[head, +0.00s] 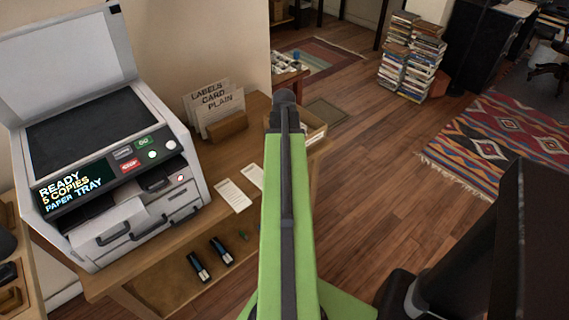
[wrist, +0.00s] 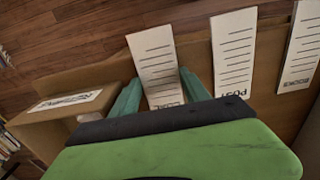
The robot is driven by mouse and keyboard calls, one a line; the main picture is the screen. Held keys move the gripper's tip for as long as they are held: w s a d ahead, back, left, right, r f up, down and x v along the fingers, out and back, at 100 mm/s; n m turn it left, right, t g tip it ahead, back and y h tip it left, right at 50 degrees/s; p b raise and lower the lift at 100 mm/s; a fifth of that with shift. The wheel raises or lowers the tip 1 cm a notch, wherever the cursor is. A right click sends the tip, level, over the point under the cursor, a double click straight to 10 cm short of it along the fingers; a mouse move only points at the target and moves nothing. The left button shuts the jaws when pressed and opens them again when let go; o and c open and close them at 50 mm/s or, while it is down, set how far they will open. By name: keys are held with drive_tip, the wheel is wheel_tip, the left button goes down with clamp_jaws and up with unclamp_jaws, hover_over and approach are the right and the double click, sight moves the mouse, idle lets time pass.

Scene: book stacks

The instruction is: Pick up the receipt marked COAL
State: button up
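The receipt marked COAL (wrist: 153,57) is a white slip with dark lines; its word shows upside down at its near end in the wrist view. My gripper (wrist: 160,77) is open, with its two teal fingers spread on either side of that near end. I cannot tell whether the fingers touch it or how high they are above it. A second receipt, marked POST (wrist: 233,52), lies to its right. In the head view my green arm hides the gripper and the COAL receipt.
The wooden desk (head: 215,165) holds a printer (head: 110,140) with its lid raised, a card holder (head: 222,125) and two receipts (head: 233,196) left of my arm. A labelled cardboard box (wrist: 75,110) stands left of the gripper. Two dark blue items (head: 220,250) lie near the front.

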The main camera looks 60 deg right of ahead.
drive_tip(key=c, duration=0.5)
drive_tip(key=shift+o, duration=0.2)
